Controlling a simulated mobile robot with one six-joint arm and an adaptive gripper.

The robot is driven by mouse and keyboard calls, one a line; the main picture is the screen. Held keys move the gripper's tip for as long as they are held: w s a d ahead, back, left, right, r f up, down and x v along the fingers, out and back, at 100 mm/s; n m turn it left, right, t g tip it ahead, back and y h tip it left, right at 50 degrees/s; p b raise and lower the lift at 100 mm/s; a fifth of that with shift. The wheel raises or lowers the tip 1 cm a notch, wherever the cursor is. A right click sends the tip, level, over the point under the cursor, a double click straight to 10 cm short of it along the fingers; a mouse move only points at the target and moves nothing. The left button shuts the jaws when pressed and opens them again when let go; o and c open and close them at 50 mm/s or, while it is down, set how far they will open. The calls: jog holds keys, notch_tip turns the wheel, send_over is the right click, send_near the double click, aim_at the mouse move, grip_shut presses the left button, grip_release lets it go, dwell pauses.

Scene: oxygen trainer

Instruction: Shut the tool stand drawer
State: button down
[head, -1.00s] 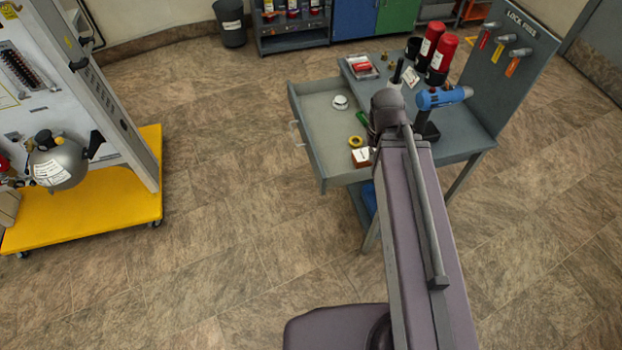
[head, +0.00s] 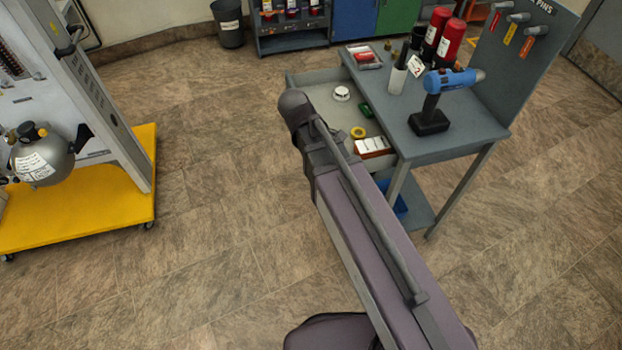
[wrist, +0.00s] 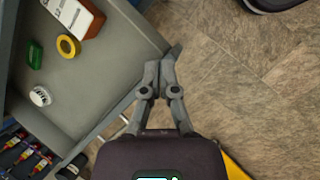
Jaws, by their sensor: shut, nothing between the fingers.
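The tool stand (head: 455,140) is at the upper right in the head view. Its drawer (head: 316,82) is pulled out to the left, with several small items lying in it. In the wrist view the drawer's bare floor (wrist: 98,75) fills the upper left. My gripper (wrist: 163,62) is shut and empty, its fingertips at the drawer's outer edge in that view. I cannot tell whether they touch the front. In the head view my arm covers part of the drawer front and handle, and hides the gripper.
In the drawer lie a white disc (head: 342,93), a yellow tape roll (head: 358,132), a green item (head: 366,111) and a red-and-white box (head: 372,147). A blue drill (head: 450,82) stands on top. A yellow-based trainer (head: 125,205) is at left. The floor between is clear.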

jog(key=s+a+f+n+t+h+b, duration=0.1)
jog(key=a+n+b, duration=0.6)
jog(key=a, duration=0.7)
jog(key=shift+a+f+n+t+h, duration=0.15)
jog(key=shift+f+n+t+h, duration=0.55)
jog(key=shift+f+n+h, duration=0.75)
jog(key=shift+f+m, duration=0.35)
jog(key=shift+f, duration=0.05)
jog(key=d+r+b+x, duration=0.2)
jog(key=b+x, duration=0.5)
jog(key=x, duration=0.5)
jog(key=shift+w+d+f, duration=0.2)
jog(key=shift+w+f, duration=0.05)
jog(key=shift+w, duration=0.1)
jog(key=shift+d, duration=0.1)
